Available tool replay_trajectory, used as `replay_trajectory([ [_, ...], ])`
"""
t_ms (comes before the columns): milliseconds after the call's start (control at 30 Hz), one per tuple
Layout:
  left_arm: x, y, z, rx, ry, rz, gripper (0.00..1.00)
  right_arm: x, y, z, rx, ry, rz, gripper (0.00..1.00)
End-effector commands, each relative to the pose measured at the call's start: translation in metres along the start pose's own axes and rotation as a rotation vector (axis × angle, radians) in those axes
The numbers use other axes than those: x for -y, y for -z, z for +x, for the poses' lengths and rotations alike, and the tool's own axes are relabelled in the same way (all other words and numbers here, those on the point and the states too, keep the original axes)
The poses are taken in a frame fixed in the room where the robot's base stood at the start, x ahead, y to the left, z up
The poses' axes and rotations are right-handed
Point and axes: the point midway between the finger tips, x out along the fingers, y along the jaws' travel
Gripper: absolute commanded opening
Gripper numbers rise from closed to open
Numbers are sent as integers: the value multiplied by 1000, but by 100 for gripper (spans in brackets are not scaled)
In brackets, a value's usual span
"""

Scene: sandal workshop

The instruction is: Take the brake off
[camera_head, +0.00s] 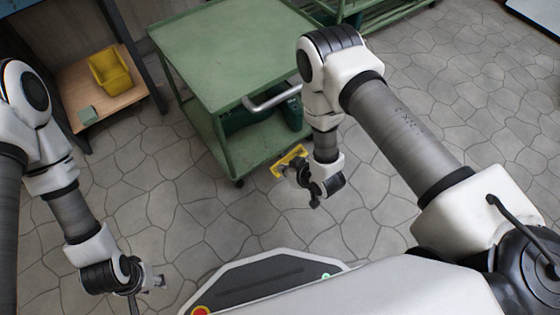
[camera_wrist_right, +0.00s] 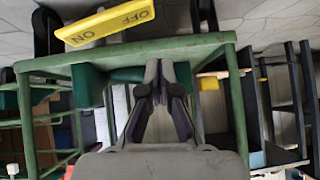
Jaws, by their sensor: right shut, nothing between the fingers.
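The green cart (camera_head: 215,40) stands on the stone floor in the upper middle of the head view. Its yellow brake pedal (camera_head: 289,161) sticks out low at the cart's right corner. In the right wrist view the pedal (camera_wrist_right: 105,24) bears the words OFF and ON, upside down. My right gripper (camera_head: 314,196) is beside the pedal in the head view. In the right wrist view my right gripper (camera_wrist_right: 160,72) is shut and empty, with the pedal up and left of its fingertips. My left gripper (camera_head: 150,284) is over the floor at the lower left, far from the cart; its fingers are too small to read.
The cart has a grey handle (camera_head: 272,97) on its near side and a dark green container (camera_head: 292,112) on its lower shelf. A wooden shelf (camera_head: 95,95) with a yellow bin (camera_head: 110,72) stands at the left. The floor (camera_head: 180,190) between my arms is clear.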

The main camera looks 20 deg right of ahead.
Motion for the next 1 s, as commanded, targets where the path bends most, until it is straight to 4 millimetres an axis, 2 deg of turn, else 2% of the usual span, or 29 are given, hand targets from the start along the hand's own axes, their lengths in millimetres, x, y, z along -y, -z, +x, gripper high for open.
replay_trajectory([
  [33, 0, 0, -12, 0, 0, 0, 40, 3, 4, -15, 2, 0, 1, 0],
  [200, 0, 0, -20, 0, 0, 0, 40, 8, 1, -36, 0, 0, 0, 0],
  [867, 0, 0, -20, 1, 0, 0, 40, 8, 1, -40, -4, -1, -1, 0],
  [967, 0, 0, -20, 0, 0, 0, 40, -4, 19, -43, -31, -22, 7, 0],
  [1000, 0, 0, -20, 1, 0, 0, 40, -15, 21, -57, -12, -51, 32, 0],
])
